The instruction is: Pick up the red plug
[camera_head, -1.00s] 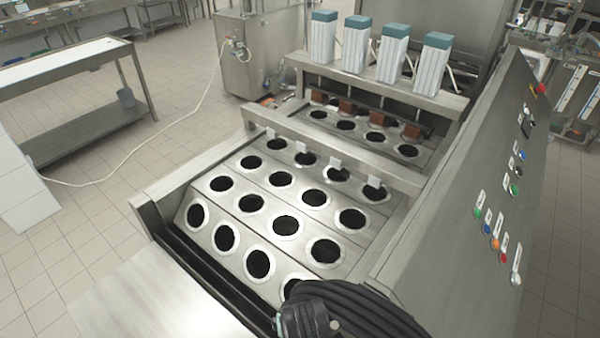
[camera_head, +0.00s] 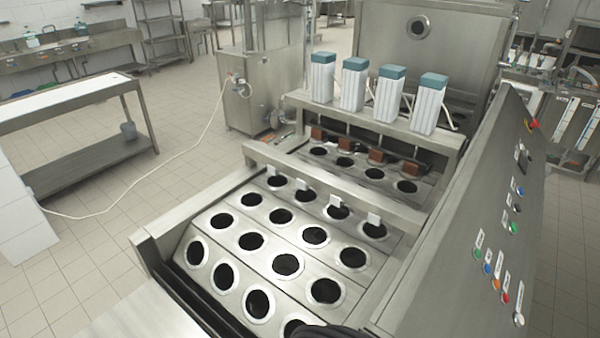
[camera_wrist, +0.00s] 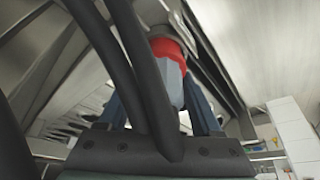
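The red plug shows in the wrist view as a red collar (camera_wrist: 168,50) above a pale grey body (camera_wrist: 172,82). A round grey part sits right above the collar. My gripper (camera_wrist: 165,108) is below, with a blue-grey finger on each side of the plug's body. Dark bars or cables cross in front and hide the left side of the plug, so I cannot tell whether the fingers touch it. In the head view I cannot make out the plug or my gripper; only a dark piece shows at the bottom edge.
The filling machine (camera_head: 232,262) has rows of round cup holes and several white containers with teal lids (camera_head: 388,95) at its back. A sloped control panel (camera_head: 470,235) with buttons stands on the right. A steel table (camera_head: 70,93) and open floor are on the left.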

